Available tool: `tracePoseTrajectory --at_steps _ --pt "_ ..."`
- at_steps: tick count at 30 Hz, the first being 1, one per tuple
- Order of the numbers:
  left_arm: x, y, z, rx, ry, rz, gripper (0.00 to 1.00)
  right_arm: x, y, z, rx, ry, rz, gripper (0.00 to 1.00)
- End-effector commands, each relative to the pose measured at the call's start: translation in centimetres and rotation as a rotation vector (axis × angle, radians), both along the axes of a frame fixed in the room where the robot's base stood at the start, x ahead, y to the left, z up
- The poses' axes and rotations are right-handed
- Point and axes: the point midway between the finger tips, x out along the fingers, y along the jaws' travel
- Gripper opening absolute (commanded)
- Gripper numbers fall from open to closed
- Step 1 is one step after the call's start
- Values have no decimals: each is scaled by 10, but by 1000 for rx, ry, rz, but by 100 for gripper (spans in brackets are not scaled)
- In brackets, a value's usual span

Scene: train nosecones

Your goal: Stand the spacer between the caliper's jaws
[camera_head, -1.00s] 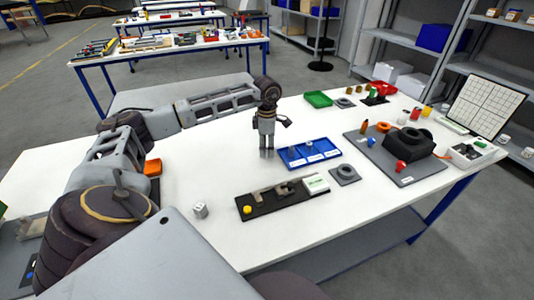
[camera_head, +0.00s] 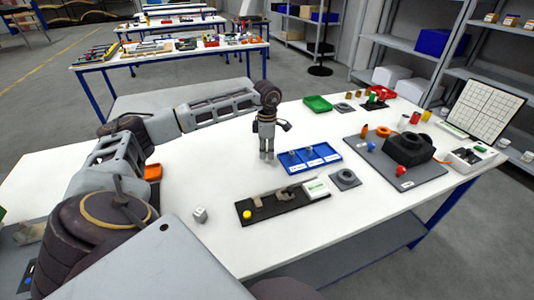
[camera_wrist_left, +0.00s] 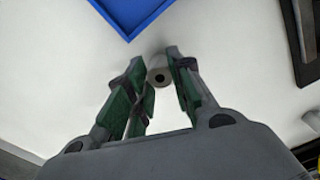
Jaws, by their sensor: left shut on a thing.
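My left gripper (camera_head: 267,157) points straight down over the white table, left of the blue tray. In the left wrist view its fingers (camera_wrist_left: 156,82) are shut on the spacer (camera_wrist_left: 159,76), a small grey cylinder with a dark hole in its end. The caliper (camera_head: 262,212) lies nearer the front, a dark bar with a yellow knob at its left end, grey-brown jaws and a white display. A gap shows between the jaws. The gripper is behind the caliper and apart from it. My right gripper is not in view.
The blue tray (camera_head: 309,168) holds small pieces. A grey square block with a ring (camera_head: 345,179) stands right of the caliper. A grey board (camera_head: 398,184) with a black fixture is farther right. White table is bare around the gripper.

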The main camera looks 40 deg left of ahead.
Motion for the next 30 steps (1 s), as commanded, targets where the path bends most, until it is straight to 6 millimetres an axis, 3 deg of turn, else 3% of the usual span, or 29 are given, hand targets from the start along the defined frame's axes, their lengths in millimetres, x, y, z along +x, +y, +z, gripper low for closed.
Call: tracePoseTrajectory --at_steps 11,21,30 --pt "1 0 41 0 -4 0 0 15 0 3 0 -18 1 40" --pt "1 0 87 -1 -2 -1 0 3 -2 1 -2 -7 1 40" --pt "0 0 98 -1 -1 0 0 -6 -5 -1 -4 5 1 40"
